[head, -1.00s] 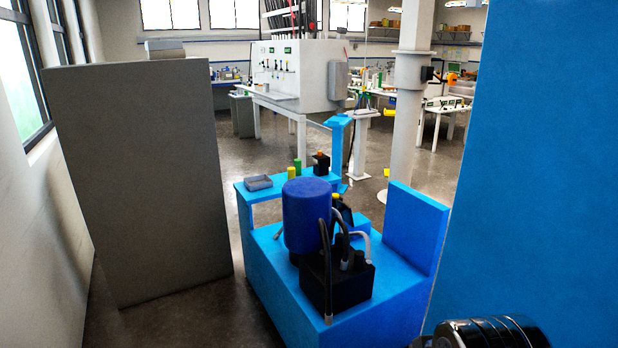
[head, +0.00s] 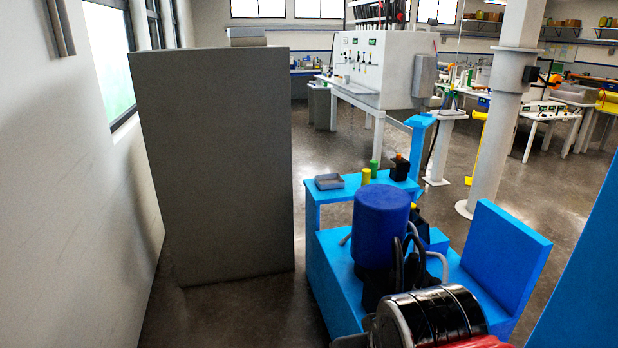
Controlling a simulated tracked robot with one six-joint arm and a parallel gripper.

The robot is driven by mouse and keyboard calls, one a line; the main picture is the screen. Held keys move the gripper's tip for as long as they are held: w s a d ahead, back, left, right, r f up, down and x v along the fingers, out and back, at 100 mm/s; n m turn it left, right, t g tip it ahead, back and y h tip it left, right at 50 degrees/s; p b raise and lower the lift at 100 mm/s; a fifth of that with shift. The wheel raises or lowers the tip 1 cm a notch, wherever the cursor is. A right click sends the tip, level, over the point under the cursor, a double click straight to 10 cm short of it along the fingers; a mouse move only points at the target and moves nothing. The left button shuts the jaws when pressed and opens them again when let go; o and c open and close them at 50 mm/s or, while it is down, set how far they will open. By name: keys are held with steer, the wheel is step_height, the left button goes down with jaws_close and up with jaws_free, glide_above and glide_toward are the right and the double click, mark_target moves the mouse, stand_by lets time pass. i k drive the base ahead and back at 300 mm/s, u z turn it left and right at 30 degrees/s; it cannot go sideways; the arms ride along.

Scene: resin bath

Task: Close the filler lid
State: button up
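A blue machine (head: 335,285) stands on the floor right of centre in the head view. On its deck is a dark blue upright cylinder (head: 381,215), with black and grey hoses (head: 412,262) beside it. I cannot make out a filler lid or tell whether one is open or shut. Part of my arm (head: 430,315), black and ribbed with a red piece, covers the front of the machine. My gripper's fingers do not show.
A grey tray (head: 329,182), yellow cylinder (head: 366,176), green cylinder (head: 374,167) and black box with an orange top (head: 400,168) stand on the machine's shelf. A tall grey cabinet (head: 220,170) is left, and a white column (head: 508,110) behind right. Floor between cabinet and machine is clear.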

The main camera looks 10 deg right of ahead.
mark_target(422, 225)
steer(key=u, duration=0.35)
steer(key=i, duration=0.7)
steer(key=u, duration=0.4)
steer(key=i, duration=1.5)
steer(key=z, duration=0.4)
steer(key=i, duration=0.7)
steer(key=z, duration=0.7)
steer(key=i, duration=0.8)
steer(key=z, duration=0.45)
